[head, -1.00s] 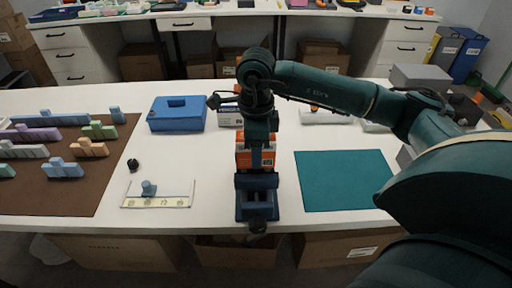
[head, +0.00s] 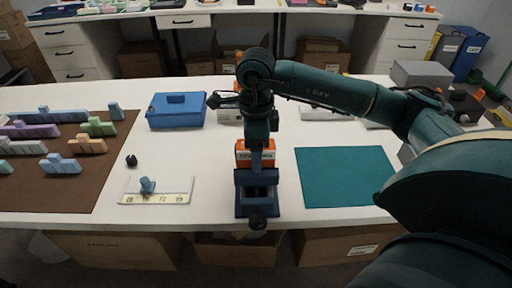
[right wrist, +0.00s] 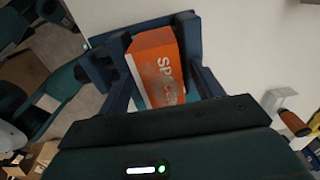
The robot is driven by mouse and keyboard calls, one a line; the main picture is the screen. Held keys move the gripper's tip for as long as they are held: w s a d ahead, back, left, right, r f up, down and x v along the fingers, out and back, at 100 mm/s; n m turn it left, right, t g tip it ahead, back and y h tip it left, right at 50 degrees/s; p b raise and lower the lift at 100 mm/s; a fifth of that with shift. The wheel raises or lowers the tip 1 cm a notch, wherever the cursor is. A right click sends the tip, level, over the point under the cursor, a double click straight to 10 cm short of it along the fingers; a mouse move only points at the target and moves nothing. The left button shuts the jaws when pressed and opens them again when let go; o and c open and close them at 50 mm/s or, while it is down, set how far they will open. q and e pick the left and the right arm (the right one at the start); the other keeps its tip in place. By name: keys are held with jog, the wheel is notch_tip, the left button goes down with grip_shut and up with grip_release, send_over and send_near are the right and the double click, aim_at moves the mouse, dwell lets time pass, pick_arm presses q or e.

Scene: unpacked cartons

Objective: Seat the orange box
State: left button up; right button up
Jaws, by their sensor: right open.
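The orange box (head: 240,152) with white and dark print stands upright on the white table, partly hidden behind my right arm. In the right wrist view the box (right wrist: 157,62) shows large white lettering and lies between the fingers, slightly tilted to them. My right gripper (head: 257,203) points down in front of the box in the head view. Its jaws are open, with the fingers at either side of the box in the wrist view; I cannot tell whether they touch it. My left gripper is not in view.
A teal mat (head: 345,178) lies bare to the right.

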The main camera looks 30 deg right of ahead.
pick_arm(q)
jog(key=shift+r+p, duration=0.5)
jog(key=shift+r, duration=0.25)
pick_arm(e)
notch_tip(320, 180, up, 13)
